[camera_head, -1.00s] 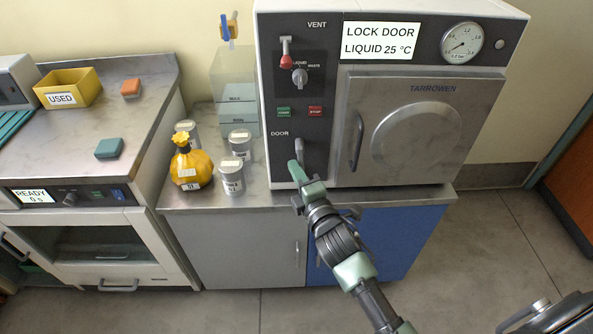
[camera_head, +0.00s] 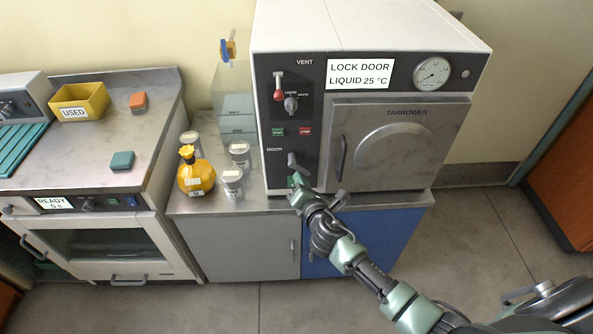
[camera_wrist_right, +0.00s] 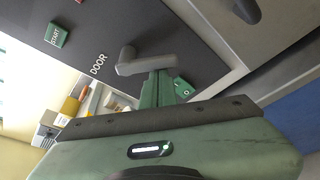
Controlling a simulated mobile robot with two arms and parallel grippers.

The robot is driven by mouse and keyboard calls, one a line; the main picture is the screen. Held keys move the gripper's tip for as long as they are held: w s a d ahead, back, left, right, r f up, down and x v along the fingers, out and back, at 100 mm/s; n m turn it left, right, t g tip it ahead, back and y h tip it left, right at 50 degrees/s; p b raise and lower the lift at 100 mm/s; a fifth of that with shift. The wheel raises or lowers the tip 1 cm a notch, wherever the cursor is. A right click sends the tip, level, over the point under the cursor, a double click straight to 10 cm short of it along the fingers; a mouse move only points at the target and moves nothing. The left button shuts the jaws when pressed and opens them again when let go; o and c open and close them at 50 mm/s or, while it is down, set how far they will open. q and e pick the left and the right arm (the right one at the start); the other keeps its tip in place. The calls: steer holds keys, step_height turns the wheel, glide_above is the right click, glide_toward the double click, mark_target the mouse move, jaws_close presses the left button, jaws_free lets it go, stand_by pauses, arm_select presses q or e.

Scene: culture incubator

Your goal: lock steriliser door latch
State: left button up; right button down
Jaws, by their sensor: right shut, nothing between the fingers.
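The steriliser (camera_head: 365,35) stands on a bench with its door (camera_head: 400,145) closed against the body. Its grey door latch (camera_head: 297,164) is on the dark panel under the word DOOR and slants down to the right. It also shows in the right wrist view (camera_wrist_right: 145,64). My right gripper (camera_head: 295,181) is shut and empty, just below the latch. In the wrist view its green fingertips (camera_wrist_right: 157,88) reach right up to the lever; whether they touch it I cannot tell. The display (camera_head: 360,73) reads LOCK DOOR, LIQUID 25 °C. My left gripper is out of view.
A yellow bottle (camera_head: 196,178) and several grey canisters stand on the bench left of the steriliser. The vent lever (camera_head: 278,92) and the green (camera_head: 278,132) and red (camera_head: 305,131) buttons are above the latch. The door handle (camera_head: 341,158) is to its right.

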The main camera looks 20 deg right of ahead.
steer(key=n+p, duration=0.1)
steer(key=p, duration=0.1)
steer(key=d+r+n+h+p, duration=0.1)
steer(key=p, duration=0.1)
steer(key=shift+s+r+n+g, duration=0.1)
steer(key=shift+r+n+g, duration=0.15)
steer(key=shift+n+g, duration=0.15)
steer(key=shift+d, duration=0.15)
steer(key=shift+s+f, duration=0.1)
steer(key=shift+f, duration=0.05)
steer(key=shift+w+a+r+p, duration=0.15)
steer(key=shift+a+p, duration=0.05)
steer(key=shift+a, duration=0.2)
steer(key=shift+w+a+r+p, duration=0.1)
steer(key=shift+a+r+p, duration=0.05)
steer(key=shift+a, duration=0.2)
